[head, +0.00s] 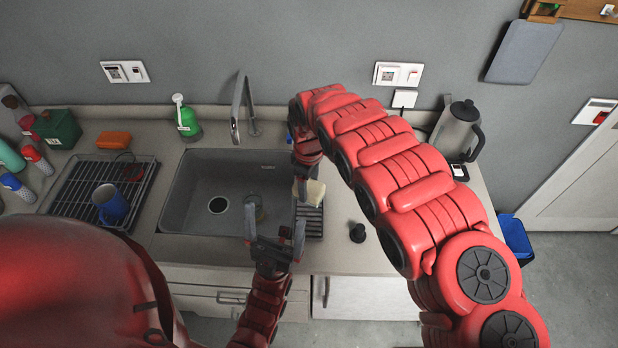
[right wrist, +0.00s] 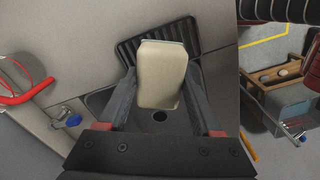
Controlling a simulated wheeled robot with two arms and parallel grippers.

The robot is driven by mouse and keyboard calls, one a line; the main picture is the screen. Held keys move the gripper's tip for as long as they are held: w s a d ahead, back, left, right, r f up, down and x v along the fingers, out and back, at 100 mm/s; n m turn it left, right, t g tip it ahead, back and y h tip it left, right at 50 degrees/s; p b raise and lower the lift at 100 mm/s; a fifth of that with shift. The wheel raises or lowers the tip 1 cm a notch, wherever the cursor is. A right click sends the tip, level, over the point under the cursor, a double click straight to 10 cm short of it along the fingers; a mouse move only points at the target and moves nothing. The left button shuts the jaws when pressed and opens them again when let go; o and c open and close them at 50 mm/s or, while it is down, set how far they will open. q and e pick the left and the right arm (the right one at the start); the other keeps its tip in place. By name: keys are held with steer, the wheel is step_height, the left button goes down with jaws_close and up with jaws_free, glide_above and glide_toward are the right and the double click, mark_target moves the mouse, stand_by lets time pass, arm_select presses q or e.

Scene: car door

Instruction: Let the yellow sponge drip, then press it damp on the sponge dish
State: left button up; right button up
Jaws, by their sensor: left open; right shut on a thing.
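The sponge, a pale yellow block (head: 315,192), is in my right gripper (head: 305,180) above the sink's right edge. In the right wrist view the sponge (right wrist: 161,74) sits between both fingers of the right gripper (right wrist: 161,82), which is shut on it. A dark ribbed dish (head: 312,222), which looks like the sponge dish, lies right of the basin, partly under the sponge. The ribbed dish (right wrist: 127,48) also shows behind the sponge in the right wrist view. My left gripper (head: 274,226) is open and empty at the sink's front edge. I cannot make out any drops.
The grey sink (head: 188,213) has a tall tap (head: 237,108) behind it. A drying rack (head: 73,192) with a blue mug (head: 110,204) stands left. A green bottle (head: 186,121), an orange block (head: 114,140), a kettle (head: 458,130) and a small black knob (head: 357,233) are on the counter.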

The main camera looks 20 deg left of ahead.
steer(key=shift+f+b, duration=1.45)
steer(key=shift+f, duration=2.65)
steer(key=shift+f+b, duration=0.6)
steer(key=shift+f, duration=0.15)
steer(key=shift+s+f+b, duration=0.1)
steer(key=shift+s+b, duration=0.1)
steer(key=shift+b, duration=0.5)
steer(key=shift+w+b, duration=0.1)
steer(key=shift+b, duration=0.35)
stand_by(2.0)
